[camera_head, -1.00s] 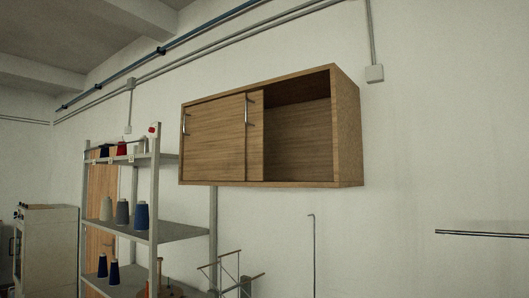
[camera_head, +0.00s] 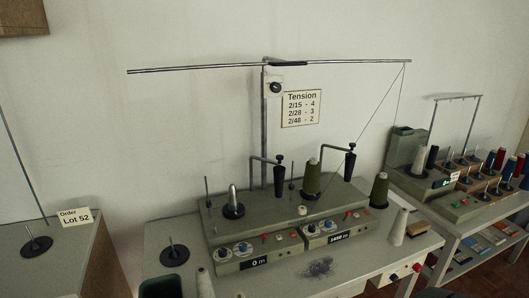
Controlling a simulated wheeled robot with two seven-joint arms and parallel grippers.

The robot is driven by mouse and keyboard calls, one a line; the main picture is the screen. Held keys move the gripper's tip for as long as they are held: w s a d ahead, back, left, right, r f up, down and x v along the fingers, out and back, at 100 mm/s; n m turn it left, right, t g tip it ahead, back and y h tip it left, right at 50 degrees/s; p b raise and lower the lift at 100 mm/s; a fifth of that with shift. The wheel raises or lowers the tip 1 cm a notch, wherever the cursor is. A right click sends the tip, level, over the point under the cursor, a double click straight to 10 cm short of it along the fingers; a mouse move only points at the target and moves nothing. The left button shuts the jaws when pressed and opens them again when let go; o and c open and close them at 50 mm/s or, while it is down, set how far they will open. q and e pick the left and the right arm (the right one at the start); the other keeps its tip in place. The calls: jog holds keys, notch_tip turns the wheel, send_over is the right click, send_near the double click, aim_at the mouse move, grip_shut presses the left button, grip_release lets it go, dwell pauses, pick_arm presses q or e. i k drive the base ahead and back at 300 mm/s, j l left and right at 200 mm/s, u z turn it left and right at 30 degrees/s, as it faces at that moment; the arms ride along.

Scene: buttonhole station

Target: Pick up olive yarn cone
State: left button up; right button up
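One olive yarn cone (camera_head: 311,178) stands upright on top of the grey winding machine (camera_head: 225,223), left of a dark tension post (camera_head: 350,165). A second olive yarn cone (camera_head: 379,190) stands upright at the machine's right end; its base is partly hard to make out. A thin thread runs down from the right end of the overhead rod (camera_head: 340,62) toward the machine. Neither of my grippers is in view.
White cones (camera_head: 398,227) (camera_head: 205,284) stand at the table's right and front. A dark bin (camera_head: 161,288) is at front left. Grey fluff (camera_head: 318,267) lies on the table (camera_head: 285,285). A right-hand bench holds several coloured cones (camera_head: 490,160). The left table (camera_head: 70,255) has a spindle and a "Lot 52" card.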

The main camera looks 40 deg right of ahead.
aim_at(312, 181)
jog(key=z, duration=1.65)
jog(key=i+j, duration=0.15)
jog(key=i, duration=0.2)
